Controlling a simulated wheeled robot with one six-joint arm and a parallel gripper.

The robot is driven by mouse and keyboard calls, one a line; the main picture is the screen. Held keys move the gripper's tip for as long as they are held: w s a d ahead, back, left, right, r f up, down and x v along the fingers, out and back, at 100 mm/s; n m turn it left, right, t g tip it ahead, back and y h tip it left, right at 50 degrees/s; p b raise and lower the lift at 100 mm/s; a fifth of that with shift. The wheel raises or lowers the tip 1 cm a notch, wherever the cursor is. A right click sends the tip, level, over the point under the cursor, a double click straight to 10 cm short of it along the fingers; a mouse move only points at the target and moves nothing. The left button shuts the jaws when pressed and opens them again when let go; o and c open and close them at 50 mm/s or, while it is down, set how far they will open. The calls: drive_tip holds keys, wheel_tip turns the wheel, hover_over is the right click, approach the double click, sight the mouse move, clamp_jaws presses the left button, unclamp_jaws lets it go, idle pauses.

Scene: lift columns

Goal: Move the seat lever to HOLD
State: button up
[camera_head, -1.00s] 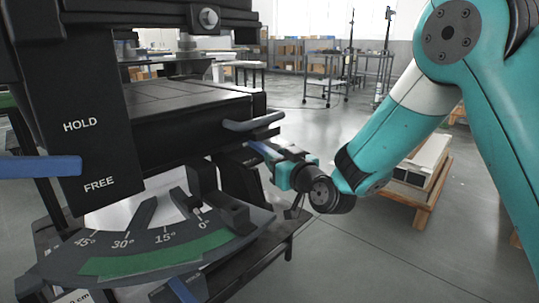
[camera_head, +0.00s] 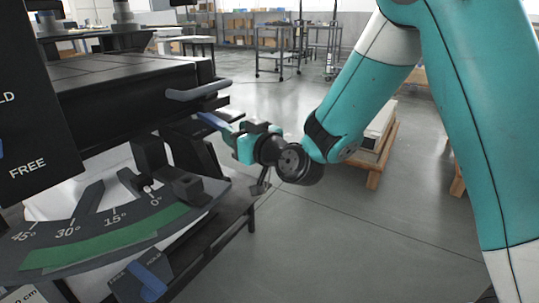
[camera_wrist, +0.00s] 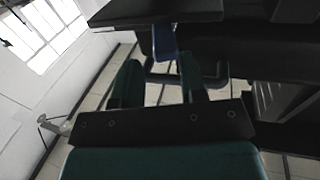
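My gripper (camera_head: 228,132) is beside the black machine, below its dark side handle (camera_head: 198,91). In the wrist view my gripper (camera_wrist: 160,78) has its two dark fingers apart, with nothing visible gripped. A blue bar (camera_wrist: 165,42) shows beyond the fingertips; it also shows in the head view as a blue strip (camera_head: 213,121). A black upright plate (camera_head: 40,130) at the left reads FREE, with HOLD partly cut off; only a sliver of its blue lever shows. A lower small plate marked FREE and HOLD bears another blue lever (camera_head: 147,281). I cannot tell which is the seat lever.
A curved angle scale (camera_head: 110,232) with a green band and dark pointers lies in the foreground. The dark machine table edge (camera_wrist: 155,12) is close above the fingers. A pallet with a box (camera_head: 378,140) stands behind my arm. Open floor lies to the right.

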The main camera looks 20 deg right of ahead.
drive_tip(key=b+v, duration=1.3)
drive_tip(key=shift+s, duration=0.2)
idle(0.3)
drive_tip(key=s+a+r+n+g+h+p, duration=0.1)
drive_tip(key=s+a+r+g+p, duration=0.1)
drive_tip(key=s+g+p, duration=0.7)
drive_tip(key=s+a+r+n+g+h+p, duration=0.1)
drive_tip(key=s+r+g+h+p, duration=0.15)
drive_tip(key=s+g+p, duration=0.7)
wheel_tip(320, 180, up, 36)
drive_tip(key=t+p, duration=0.2)
drive_tip(key=p, duration=3.4)
drive_tip(key=shift+s+y+p, duration=0.3)
drive_tip(key=shift+s+y, duration=0.05)
drive_tip(key=shift+s, duration=0.1)
